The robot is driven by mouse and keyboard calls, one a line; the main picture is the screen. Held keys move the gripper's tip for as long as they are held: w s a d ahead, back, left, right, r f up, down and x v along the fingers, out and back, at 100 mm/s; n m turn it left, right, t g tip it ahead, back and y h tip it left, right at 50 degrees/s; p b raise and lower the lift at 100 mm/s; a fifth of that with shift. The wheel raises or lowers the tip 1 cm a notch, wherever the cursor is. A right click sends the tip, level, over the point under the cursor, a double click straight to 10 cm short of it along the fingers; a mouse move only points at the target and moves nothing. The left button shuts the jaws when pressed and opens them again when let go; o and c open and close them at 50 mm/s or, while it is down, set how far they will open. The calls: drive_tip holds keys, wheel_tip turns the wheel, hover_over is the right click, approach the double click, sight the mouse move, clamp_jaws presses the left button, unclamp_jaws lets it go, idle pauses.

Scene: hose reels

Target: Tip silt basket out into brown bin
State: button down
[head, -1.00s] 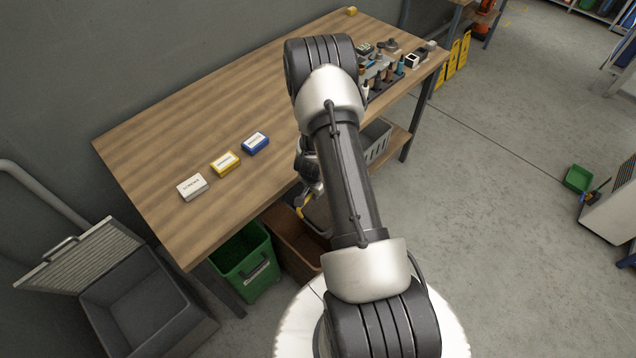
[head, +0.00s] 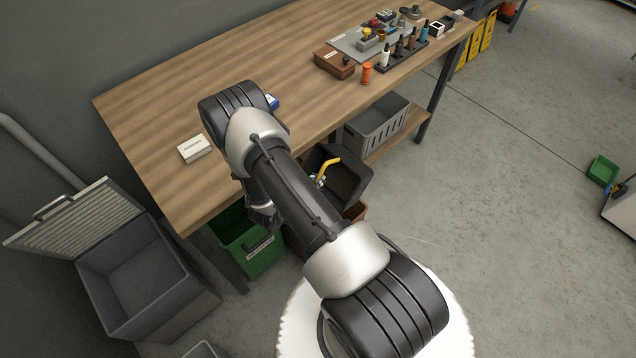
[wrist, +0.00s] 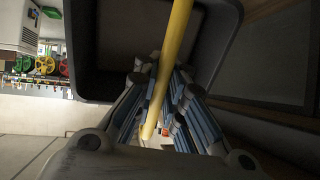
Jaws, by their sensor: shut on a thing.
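The silt basket (head: 352,180) is a dark box with a yellow bar handle (head: 329,168). In the head view it hangs tilted right of my forearm, under the bench's front edge. In the wrist view the basket's dark wall (wrist: 88,70) and open inside fill the top middle. My gripper (wrist: 160,78) is shut on the yellow handle there; in the head view my arm hides its fingertips. The brown bin (head: 357,212) shows only in part, below the basket, behind my arm. I cannot tell whether silt is in the basket.
A green bin (head: 262,262) stands left of my arm. A grey open-lidded tub (head: 150,280) is farther left. A grey crate (head: 378,130) sits on the bench's lower shelf. The wooden bench (head: 170,110) holds small boxes, tools and bottles.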

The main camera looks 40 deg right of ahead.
drive_tip(key=shift+a+f+n+t+h+b, duration=0.1)
drive_tip(key=shift+a+f+t+h+b, duration=0.1)
drive_tip(key=shift+f+h+b, duration=1.2)
drive_tip(key=shift+a+f+n+t+h+b, duration=0.2)
drive_tip(key=shift+f+b, duration=0.7)
drive_tip(key=shift+b, duration=1.35)
drive_tip(key=shift+a+f+t+h+b, duration=0.1)
drive_tip(key=shift+a+f+h+b, duration=0.35)
drive_tip(key=shift+f+b, duration=1.05)
drive_tip(key=shift+d+h, duration=0.2)
drive_tip(key=shift+h, duration=0.35)
drive_tip(key=shift+f+n+t+h, duration=0.4)
drive_tip(key=shift+f+t+h, duration=0.2)
drive_tip(key=shift+f+h, duration=1.15)
